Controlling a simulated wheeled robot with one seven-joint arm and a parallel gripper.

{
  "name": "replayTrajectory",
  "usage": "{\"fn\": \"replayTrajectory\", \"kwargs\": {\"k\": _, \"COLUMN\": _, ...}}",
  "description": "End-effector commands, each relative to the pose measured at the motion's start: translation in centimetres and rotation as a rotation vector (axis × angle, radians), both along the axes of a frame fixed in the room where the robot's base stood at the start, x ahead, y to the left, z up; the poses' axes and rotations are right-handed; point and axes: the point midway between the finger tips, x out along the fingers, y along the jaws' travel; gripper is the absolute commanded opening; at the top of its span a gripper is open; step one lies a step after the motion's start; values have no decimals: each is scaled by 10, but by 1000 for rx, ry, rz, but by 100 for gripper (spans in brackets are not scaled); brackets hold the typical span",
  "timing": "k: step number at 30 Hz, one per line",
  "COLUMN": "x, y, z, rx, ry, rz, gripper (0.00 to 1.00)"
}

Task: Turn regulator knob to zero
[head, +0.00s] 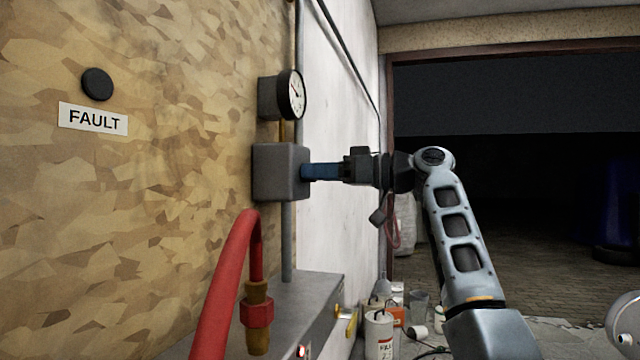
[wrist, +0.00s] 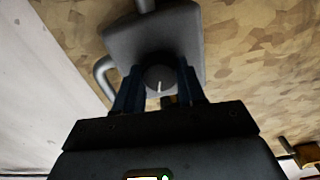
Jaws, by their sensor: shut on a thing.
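The regulator is a grey box (head: 281,172) on the wall at the picture's middle left. A round dial gauge (head: 291,95) with a white face sits just above it. My gripper (head: 308,171) reaches in from the right, its blue fingers against the box's front. In the wrist view, the dark round regulator knob (wrist: 160,78) with a pale pointer mark sits between the two fingers of my gripper (wrist: 159,88), which is shut on it. The regulator box (wrist: 152,40) is behind the knob. The knob is hidden in the head view, and the gauge reading is too small to tell.
A red hose (head: 228,275) with a brass fitting curves up in front at the lower left. A FAULT label (head: 93,118) and a black button (head: 97,84) are on the wooden panel. A grey cabinet (head: 300,300) stands below. Several containers (head: 380,330) stand on the floor.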

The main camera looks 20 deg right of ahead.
Motion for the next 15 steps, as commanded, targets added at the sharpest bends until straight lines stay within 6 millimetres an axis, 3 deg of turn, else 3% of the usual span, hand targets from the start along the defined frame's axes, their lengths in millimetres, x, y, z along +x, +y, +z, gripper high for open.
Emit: {"fn": "replayTrajectory", "kwargs": {"k": 15, "x": 0, "y": 0, "z": -4, "rx": -169, "ry": -224, "rz": 2, "gripper": 9}}
